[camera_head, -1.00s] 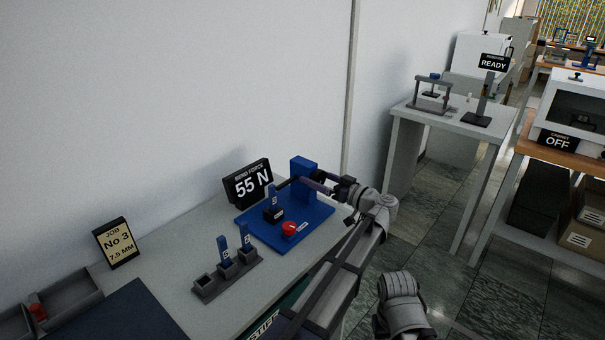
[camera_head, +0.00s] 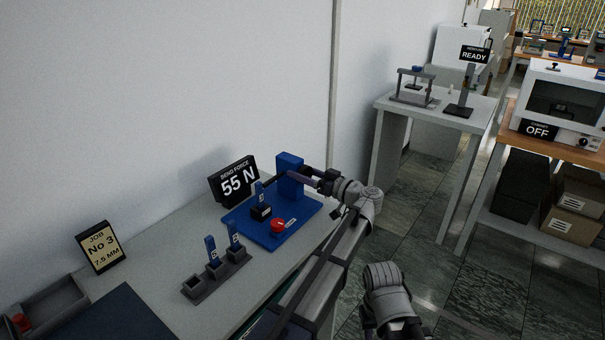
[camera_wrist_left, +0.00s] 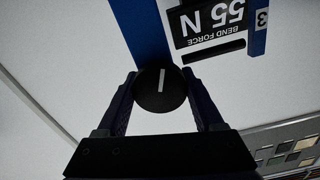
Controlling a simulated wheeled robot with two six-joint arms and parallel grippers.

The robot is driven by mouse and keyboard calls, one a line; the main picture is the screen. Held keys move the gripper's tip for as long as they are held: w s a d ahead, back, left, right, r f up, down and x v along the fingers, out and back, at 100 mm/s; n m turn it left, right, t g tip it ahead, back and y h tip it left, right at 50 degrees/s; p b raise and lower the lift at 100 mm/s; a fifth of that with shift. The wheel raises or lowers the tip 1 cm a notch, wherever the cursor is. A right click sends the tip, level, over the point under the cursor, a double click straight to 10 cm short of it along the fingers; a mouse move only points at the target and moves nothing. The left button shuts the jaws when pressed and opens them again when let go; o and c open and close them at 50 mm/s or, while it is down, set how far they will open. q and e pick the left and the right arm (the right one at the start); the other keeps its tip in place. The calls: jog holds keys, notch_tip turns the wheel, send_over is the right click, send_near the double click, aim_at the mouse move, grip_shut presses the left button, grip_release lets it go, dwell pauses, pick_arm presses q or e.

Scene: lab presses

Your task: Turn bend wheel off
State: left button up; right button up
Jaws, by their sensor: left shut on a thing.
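The bend wheel (camera_wrist_left: 158,98) is a round black knob with a white line. It sits between the two fingers of my left gripper (camera_wrist_left: 162,84) in the left wrist view, with its line near upright in the picture. In the head view my left gripper (camera_head: 303,179) is at the blue upright block (camera_head: 290,173) of the bending rig, and the wheel itself is hard to make out there. The bend force display (camera_head: 236,183) reads 55 N; it shows upside down in the wrist view (camera_wrist_left: 208,20). My right gripper is not in view.
The blue base (camera_head: 247,233) carries a red button (camera_head: 278,225) and a black holder (camera_head: 261,212) with a blue strip. A grey rack (camera_head: 218,277) with blue strips and a job sign (camera_head: 101,247) stand on the bench. Another table (camera_head: 436,104) stands at the back right.

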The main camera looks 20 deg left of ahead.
pick_arm(q)
jog(key=shift+c, duration=1.2)
jog(key=shift+n, duration=2.2)
jog(key=o, duration=1.4)
